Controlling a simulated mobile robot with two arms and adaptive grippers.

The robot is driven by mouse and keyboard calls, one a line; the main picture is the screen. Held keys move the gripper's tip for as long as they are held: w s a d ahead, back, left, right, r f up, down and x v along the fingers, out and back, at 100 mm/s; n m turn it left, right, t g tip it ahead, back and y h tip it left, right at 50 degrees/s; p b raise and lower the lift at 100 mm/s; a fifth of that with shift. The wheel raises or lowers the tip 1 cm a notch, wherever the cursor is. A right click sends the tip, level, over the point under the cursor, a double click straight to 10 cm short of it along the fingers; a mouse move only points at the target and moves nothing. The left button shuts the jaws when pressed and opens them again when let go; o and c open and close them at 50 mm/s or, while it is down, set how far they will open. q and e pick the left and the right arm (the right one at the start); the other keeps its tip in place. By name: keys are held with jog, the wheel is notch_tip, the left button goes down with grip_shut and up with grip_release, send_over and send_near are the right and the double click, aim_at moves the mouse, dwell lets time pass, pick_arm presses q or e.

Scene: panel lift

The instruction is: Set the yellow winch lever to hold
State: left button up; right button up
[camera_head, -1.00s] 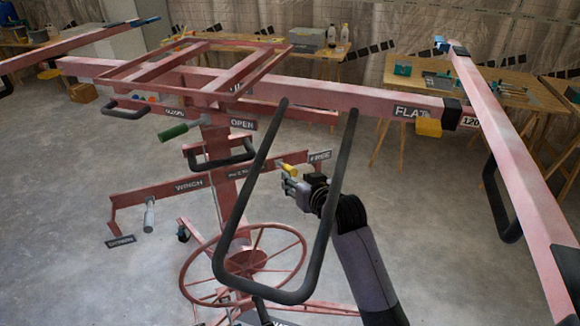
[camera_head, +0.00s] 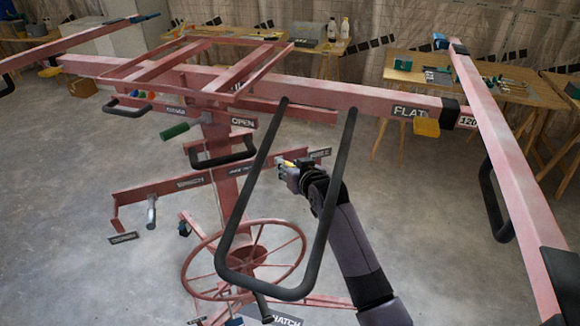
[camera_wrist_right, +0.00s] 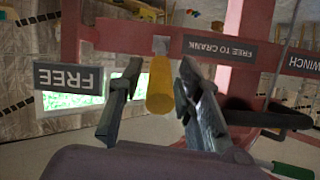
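The yellow winch lever (camera_head: 286,163) sticks out from the winch crossbar (camera_head: 160,187), close to the FREE sign (camera_head: 319,154). My right gripper (camera_head: 290,172) is at the lever in the head view. In the right wrist view, which is upside down, its two open fingers (camera_wrist_right: 160,68) stand on either side of the yellow lever (camera_wrist_right: 160,88), with gaps showing. The FREE sign (camera_wrist_right: 68,78) and a FREE TO CRANK sign (camera_wrist_right: 220,50) show there too. I see no hold sign. My left gripper is not in view.
A black looped handle (camera_head: 270,291) hangs in front of my right arm. A red handwheel (camera_head: 190,278) is below the crossbar. A yellow block (camera_head: 427,128) sits by the FLAT sign. Workbenches stand behind.

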grip_shut()
dwell(0.6)
